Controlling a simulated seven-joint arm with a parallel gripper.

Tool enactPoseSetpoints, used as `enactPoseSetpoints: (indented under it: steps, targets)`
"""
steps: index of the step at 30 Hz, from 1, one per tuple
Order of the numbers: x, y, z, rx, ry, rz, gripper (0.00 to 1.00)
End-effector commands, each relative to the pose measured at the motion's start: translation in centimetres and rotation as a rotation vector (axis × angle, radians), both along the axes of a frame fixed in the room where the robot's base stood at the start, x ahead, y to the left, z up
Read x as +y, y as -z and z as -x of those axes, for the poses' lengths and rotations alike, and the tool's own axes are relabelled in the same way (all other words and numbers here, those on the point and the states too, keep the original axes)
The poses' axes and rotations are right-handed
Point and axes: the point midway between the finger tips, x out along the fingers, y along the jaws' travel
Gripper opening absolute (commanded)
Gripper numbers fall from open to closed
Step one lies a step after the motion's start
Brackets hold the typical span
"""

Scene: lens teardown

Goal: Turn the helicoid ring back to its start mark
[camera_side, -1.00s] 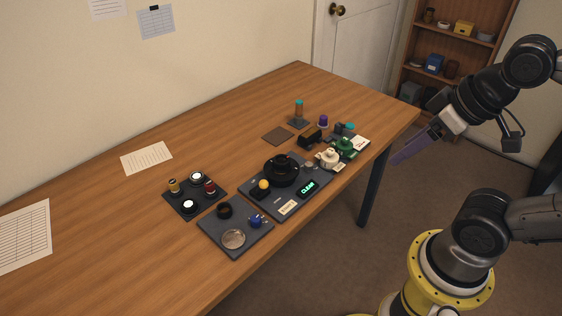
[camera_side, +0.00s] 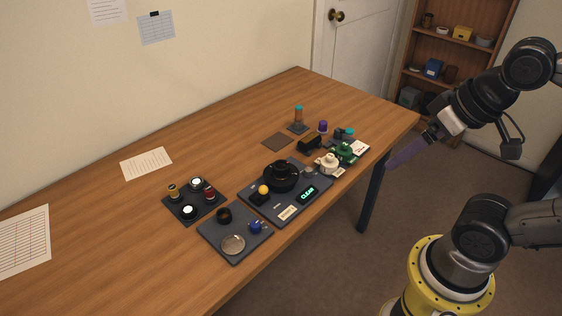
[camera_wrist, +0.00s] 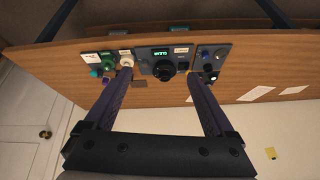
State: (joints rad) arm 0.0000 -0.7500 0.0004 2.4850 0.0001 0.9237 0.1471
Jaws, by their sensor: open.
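The helicoid ring appears to be the black, round, stepped part (camera_side: 281,176) on a dark grey base plate (camera_side: 316,205) near the table's front edge. It also shows upside down in the wrist view (camera_wrist: 164,70). Its start mark is too small to make out. My gripper (camera_side: 388,165) has long purple fingers and is off to the right of the table, well apart from the ring. In the wrist view my gripper (camera_wrist: 158,75) is open and empty, with the ring seen far off between its fingertips.
The plate has a green-lit display (camera_side: 307,193) and a yellow knob (camera_side: 263,189). A tray with a glass disc (camera_side: 233,244) and a tray of small cylinders (camera_side: 188,212) lie left. A green part (camera_side: 345,152) and a white part (camera_side: 328,163) stand right.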

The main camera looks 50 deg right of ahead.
Motion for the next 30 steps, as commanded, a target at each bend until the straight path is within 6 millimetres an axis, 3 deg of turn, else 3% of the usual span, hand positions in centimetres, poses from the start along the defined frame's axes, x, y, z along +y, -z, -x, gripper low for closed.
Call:
enactPoseSetpoints:
  steps: [8,16,23,30]
  targets:
    - [0.0,-5.3,-4.7,0.008,0.318,-0.166,0.89]
    - [0.2,-7.6,-13.0,0.111,0.614,-0.281,0.89]
    - [0.4,-5.5,-21.5,0.224,0.833,-0.319,0.89]
    - [0.7,0.4,-28.5,0.342,0.940,-0.289,0.89]
